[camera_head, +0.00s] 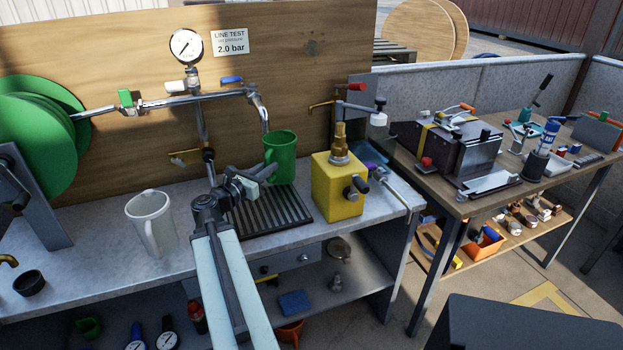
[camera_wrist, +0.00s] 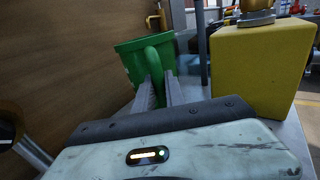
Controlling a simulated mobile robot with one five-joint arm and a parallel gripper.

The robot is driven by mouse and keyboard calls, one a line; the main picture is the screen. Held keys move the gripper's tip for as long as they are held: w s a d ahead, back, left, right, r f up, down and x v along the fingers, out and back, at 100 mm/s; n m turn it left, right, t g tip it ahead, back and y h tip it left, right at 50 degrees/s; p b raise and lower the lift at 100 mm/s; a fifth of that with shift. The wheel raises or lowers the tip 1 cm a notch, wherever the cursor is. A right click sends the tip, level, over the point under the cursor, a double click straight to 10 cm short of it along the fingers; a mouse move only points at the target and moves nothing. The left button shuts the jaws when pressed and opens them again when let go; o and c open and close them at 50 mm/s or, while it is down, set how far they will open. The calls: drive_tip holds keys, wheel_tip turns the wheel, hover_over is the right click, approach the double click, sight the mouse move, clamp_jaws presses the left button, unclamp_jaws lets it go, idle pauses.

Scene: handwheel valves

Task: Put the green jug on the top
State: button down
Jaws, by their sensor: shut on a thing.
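The green jug (camera_head: 281,156) is upright at the back of the grey bench top (camera_head: 95,225), behind the black slatted grate and below the bent pipe spout. It also shows in the wrist view (camera_wrist: 141,62), with its handle toward me. My gripper (camera_head: 268,172) reaches the jug's near left side. In the wrist view its two fingers (camera_wrist: 160,90) are closed on the jug's handle. I cannot tell whether the jug's base touches the grate or hangs just above it.
A yellow block with a brass valve (camera_head: 338,185) stands close right of the jug. A white jug (camera_head: 151,222) stands to the left. The black grate (camera_head: 270,212) lies in front. A pressure gauge (camera_head: 186,46) and pipe run above. Bench top between white jug and grate is mostly clear.

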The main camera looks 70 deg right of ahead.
drive_tip(key=s+d+f+b, duration=0.1)
drive_tip(key=d, duration=0.4)
drive_tip(key=s+d+f+b, duration=0.1)
drive_tip(key=s+d+f, duration=0.1)
drive_tip(key=d, duration=0.4)
drive_tip(key=s+d+f+b, duration=0.1)
drive_tip(key=s+d, duration=0.1)
drive_tip(key=d, duration=0.3)
drive_tip(key=shift+d+f+b, duration=0.15)
drive_tip(key=shift+f+b, duration=0.1)
drive_tip(key=shift+b, duration=0.15)
drive_tip(key=shift+r, duration=0.25)
drive_tip(key=c, duration=1.4)
unclamp_jaws()
drive_tip(key=shift+f, duration=0.1)
